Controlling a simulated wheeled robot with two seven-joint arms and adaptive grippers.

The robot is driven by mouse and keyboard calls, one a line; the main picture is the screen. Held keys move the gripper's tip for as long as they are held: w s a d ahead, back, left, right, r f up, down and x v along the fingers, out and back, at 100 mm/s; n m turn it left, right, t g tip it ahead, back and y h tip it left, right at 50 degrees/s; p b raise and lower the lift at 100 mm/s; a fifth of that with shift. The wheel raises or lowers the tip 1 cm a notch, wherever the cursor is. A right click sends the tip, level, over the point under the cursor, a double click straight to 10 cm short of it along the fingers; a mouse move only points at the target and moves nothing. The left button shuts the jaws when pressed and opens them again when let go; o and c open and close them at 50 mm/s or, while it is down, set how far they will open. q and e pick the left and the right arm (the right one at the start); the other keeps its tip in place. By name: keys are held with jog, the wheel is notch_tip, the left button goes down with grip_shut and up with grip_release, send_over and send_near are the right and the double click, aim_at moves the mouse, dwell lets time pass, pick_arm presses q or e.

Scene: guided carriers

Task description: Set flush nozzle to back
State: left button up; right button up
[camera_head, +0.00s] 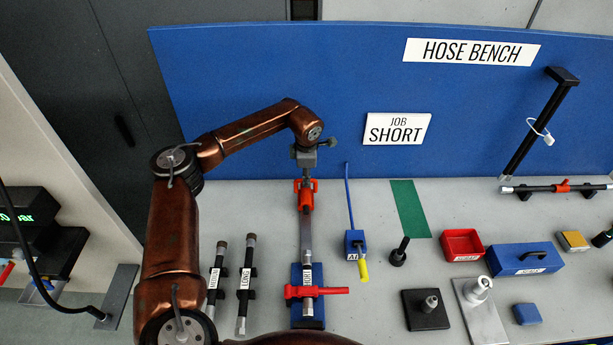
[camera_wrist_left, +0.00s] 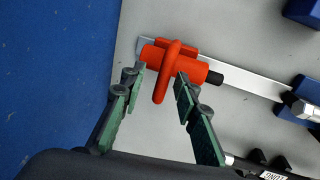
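A red carriage (camera_head: 305,197) with a short dark tip, which looks like the flush nozzle, sits near the far end of a straight metal rail (camera_head: 307,238). In the left wrist view the carriage (camera_wrist_left: 208,72) has a raised red handle (camera_wrist_left: 163,88). My left gripper (camera_head: 305,160) is above the carriage. In the wrist view its green-padded fingers (camera_wrist_left: 158,84) are apart, on either side of the handle, with visible gaps. I cannot tell how low they reach. At the rail's near end a blue block (camera_head: 308,318) carries a SHORT piece under a red clamp (camera_head: 330,291). My right gripper is not in view.
The blue back panel (camera_head: 250,80) rises close behind the rail. MEDIUM and LONG pieces (camera_head: 245,285) lie left of it. An AIR box (camera_head: 354,243) with a yellow handle stands right. A green strip (camera_head: 408,208) lies further right. A sign reads JOB SHORT (camera_head: 397,129).

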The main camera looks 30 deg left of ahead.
pick_arm(q)
notch_tip(320, 180, up, 12)
jog(key=s+d, duration=0.1)
jog(key=s, duration=0.1)
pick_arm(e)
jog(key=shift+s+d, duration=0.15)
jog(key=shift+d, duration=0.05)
pick_arm(q)
jog(key=shift+d+f, duration=0.1)
dwell(0.4)
